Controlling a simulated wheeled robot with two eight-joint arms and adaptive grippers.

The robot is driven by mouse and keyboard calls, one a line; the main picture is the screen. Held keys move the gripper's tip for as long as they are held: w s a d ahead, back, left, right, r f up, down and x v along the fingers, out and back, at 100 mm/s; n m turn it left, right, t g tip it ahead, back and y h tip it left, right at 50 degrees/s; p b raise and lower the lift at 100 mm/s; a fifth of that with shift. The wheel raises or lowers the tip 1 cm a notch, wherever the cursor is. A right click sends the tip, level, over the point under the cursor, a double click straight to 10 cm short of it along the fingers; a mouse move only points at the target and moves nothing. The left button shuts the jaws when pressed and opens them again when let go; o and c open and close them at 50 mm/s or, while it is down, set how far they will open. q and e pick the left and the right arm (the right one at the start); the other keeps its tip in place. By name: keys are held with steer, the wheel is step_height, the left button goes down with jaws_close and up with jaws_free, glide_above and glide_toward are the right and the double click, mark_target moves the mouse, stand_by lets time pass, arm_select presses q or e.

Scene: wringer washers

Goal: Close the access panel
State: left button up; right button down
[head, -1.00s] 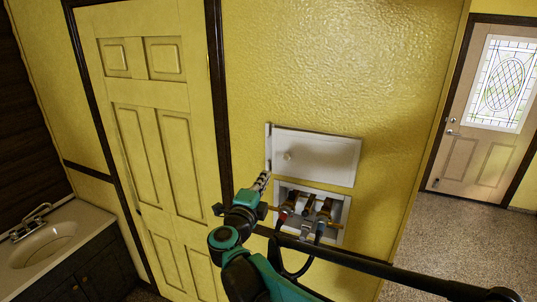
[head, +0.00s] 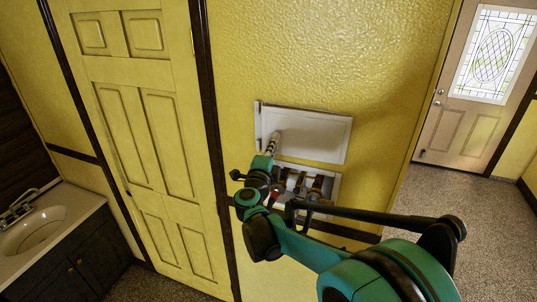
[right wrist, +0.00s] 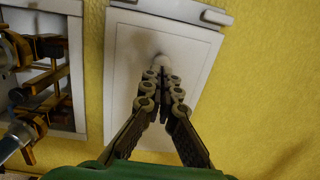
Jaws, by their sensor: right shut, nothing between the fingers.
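The white access panel (head: 318,134) stands raised, showing its face above a white recessed wall box (head: 334,185). The box is uncovered, with brass valves and hoses (head: 314,187) inside. My right gripper (head: 274,137) is shut and empty, its tips in front of the panel's left part. My left gripper is not in view.
The yellow wall (head: 330,50) around the box is bare. A yellow door (head: 140,130) is to the left, with a sink counter (head: 60,220) beyond it. A door with patterned glass (head: 485,85) stands at the right, with open floor before it.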

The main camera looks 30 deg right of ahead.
mark_target(276, 138)
steer(key=shift+x, duration=1)
steer(key=shift+b+x, duration=0.35)
steer(key=shift+x, duration=0.55)
steer(key=shift+w+a, duration=0.1)
steer(key=shift+w, duration=0.05)
